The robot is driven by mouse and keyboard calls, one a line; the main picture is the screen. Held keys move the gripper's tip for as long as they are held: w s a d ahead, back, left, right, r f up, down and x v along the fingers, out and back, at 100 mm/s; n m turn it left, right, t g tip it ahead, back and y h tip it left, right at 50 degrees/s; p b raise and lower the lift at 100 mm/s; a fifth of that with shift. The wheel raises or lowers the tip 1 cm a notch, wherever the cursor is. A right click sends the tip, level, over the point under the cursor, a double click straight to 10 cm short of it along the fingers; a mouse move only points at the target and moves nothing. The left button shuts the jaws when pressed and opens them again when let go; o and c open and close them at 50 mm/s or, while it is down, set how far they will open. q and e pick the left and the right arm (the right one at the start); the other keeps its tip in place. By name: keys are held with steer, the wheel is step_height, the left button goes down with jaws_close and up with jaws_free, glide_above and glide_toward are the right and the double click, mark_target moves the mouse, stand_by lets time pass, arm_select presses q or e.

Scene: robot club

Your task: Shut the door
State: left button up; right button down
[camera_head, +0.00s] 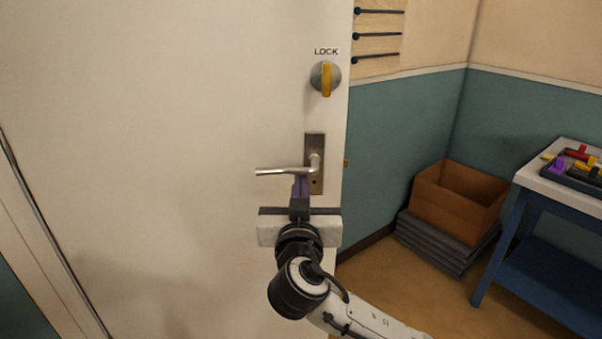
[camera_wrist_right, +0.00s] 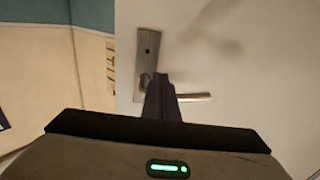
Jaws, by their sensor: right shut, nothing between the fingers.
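The white door (camera_head: 200,130) fills the left and middle of the head view and stands open, its free edge at the right with the room visible past it. A metal lever handle (camera_head: 285,171) on a dark plate sits near that edge, level. My right gripper (camera_head: 300,182) is shut and empty, its fingertips at the handle just below the lever's pivot end. In the right wrist view the fingers (camera_wrist_right: 161,88) overlap the handle (camera_wrist_right: 192,98); I cannot tell whether they touch it. A yellow lock knob (camera_head: 326,79) is above the handle, upright. My left gripper is out of view.
A cardboard box (camera_head: 456,203) on stacked grey mats (camera_head: 437,243) stands against the teal wall. A blue table (camera_head: 545,230) with a tray of coloured pieces (camera_head: 577,170) is at the right. The floor (camera_head: 410,300) between is clear.

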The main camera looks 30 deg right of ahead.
steer(key=shift+x, duration=2.05)
